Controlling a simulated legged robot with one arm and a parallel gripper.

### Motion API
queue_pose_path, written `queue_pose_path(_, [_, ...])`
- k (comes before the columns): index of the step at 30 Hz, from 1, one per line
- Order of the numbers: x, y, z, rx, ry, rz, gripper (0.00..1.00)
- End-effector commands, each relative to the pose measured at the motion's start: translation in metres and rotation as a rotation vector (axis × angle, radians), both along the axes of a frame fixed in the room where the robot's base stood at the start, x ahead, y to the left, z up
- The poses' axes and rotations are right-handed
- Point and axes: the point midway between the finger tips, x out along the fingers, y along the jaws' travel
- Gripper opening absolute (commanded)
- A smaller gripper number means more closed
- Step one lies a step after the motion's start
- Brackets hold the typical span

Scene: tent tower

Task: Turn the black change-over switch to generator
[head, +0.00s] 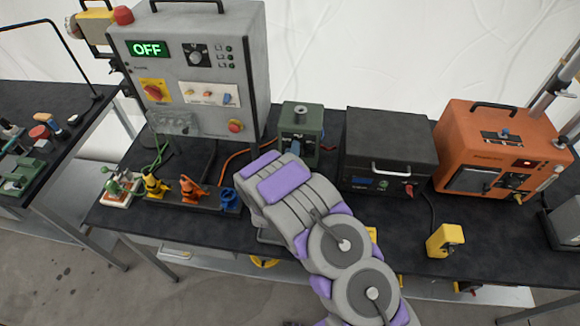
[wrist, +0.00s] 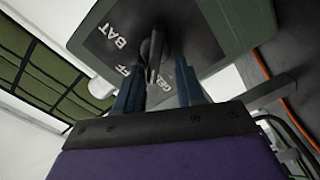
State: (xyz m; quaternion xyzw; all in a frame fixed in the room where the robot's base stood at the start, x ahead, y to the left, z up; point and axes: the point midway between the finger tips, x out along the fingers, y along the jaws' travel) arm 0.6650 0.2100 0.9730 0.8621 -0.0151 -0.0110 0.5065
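The change-over switch is on a green box (head: 300,117) on the dark bench, left of the black case. In the wrist view the box's green face (wrist: 232,22) has a dark plate (wrist: 100,42) reading "BAT", with "OFF" and "GEN" partly hidden. The black switch handle (wrist: 153,50) stands out from the plate. My gripper (wrist: 158,78) is open, its two blue fingers on either side of the handle, with gaps visible. Contact cannot be told. Which label the handle points to is unclear. In the head view my arm hides most of the gripper.
A grey panel (head: 215,70) with a lit "OFF" display stands left of the switch box. A black case (head: 387,145) and an orange generator-like unit (head: 500,140) stand to the right. Small coloured devices sit front left, a yellow block (head: 445,240) front right.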

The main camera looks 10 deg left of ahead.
Motion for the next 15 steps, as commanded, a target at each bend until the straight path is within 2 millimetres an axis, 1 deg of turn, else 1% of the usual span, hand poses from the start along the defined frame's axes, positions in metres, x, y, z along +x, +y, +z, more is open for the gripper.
queue_pose_path(4, [-0.022,0.003,0.0,-0.003,0.004,0.006,0.38])
queue_pose_path(15, [-0.089,-0.002,0.001,0.001,0.004,0.003,0.38])
